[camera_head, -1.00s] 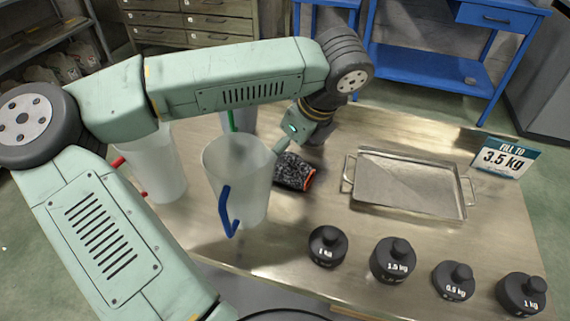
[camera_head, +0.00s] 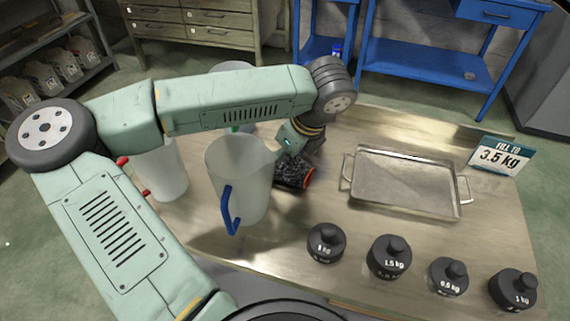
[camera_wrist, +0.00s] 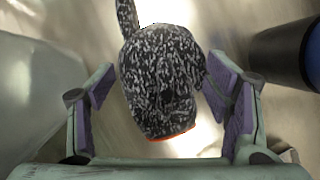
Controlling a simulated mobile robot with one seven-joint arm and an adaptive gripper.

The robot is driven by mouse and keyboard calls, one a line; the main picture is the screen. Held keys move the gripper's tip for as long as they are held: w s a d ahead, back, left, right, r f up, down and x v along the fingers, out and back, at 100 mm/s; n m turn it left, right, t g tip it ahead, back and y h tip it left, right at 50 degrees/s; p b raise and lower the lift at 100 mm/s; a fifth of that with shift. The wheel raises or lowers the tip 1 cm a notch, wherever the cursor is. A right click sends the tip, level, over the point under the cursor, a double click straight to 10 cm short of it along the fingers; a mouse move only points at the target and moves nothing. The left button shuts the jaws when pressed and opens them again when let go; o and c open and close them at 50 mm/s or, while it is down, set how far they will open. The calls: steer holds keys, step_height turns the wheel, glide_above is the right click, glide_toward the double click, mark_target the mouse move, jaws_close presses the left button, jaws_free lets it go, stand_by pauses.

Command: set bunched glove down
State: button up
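The bunched glove (camera_head: 295,172) is dark speckled grey with an orange-red cuff edge. It lies on the metal table (camera_head: 290,240), between the blue-handled pitcher and the metal tray. In the wrist view the glove (camera_wrist: 165,80) is between my fingers, with one narrow part extending toward the top. My gripper (camera_wrist: 168,105) is open around it, purple pads on both sides. A gap shows between the glove and the left pad; the right pad is close to the glove, and I cannot tell if it touches. In the head view my gripper (camera_head: 284,160) is low over the glove, its fingertips largely hidden.
A translucent pitcher (camera_head: 240,175) with a blue handle stands close left of the glove; a red-handled pitcher (camera_head: 160,172) stands farther left. The tray (camera_head: 405,180) is to the right. Several black weights (camera_head: 388,257) line the front. A dark cylinder (camera_wrist: 285,55) stands right in the wrist view.

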steer(key=c, duration=0.6)
